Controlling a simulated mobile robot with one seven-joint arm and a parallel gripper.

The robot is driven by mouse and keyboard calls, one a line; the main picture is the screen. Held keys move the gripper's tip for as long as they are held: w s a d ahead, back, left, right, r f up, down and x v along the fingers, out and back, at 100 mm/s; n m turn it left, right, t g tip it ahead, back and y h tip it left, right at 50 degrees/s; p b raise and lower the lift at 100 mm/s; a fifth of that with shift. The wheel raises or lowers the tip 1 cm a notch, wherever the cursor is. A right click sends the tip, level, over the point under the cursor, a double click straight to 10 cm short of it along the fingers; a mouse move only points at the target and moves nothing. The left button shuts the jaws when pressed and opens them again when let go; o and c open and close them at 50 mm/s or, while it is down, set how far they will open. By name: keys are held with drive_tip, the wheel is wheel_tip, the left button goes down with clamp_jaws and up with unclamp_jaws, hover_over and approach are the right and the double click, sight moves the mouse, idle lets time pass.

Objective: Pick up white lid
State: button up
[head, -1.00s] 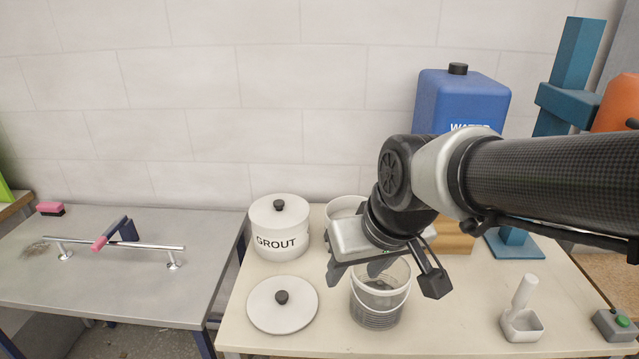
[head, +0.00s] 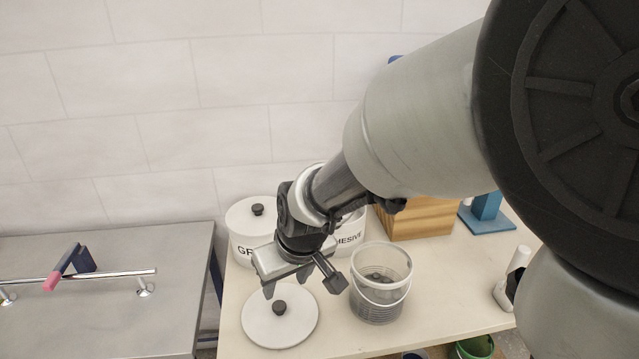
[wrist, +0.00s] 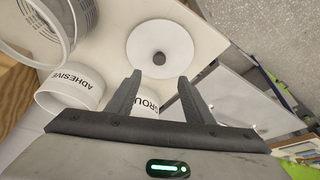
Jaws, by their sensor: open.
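The white lid (head: 262,322) is a round disc with a dark knob in its centre (head: 279,307). It lies flat on the pale table in front of the GROUT tub. My gripper (head: 286,288) is open and empty, above and just behind the lid in the head view. In the wrist view the white lid (wrist: 143,47) lies beyond the fingertips, with its dark knob (wrist: 159,58) facing me. There the open fingers (wrist: 158,84) point towards the lid and are apart from it.
The GROUT tub (head: 240,222) and the ADHESIVE tub (head: 350,238) stand behind. A clear bucket (head: 376,312) stands right of the lid on the table (head: 450,305). A wooden box (head: 425,218) is at the back. A grey bench (head: 110,320) with a metal bar is at left.

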sight(279, 305)
drive_tip(key=b+x, duration=0.3)
drive_tip(key=x, duration=1)
drive_tip(key=shift+w+f, duration=0.1)
drive_tip(key=shift+f, duration=0.05)
drive_tip(key=c, duration=1.1)
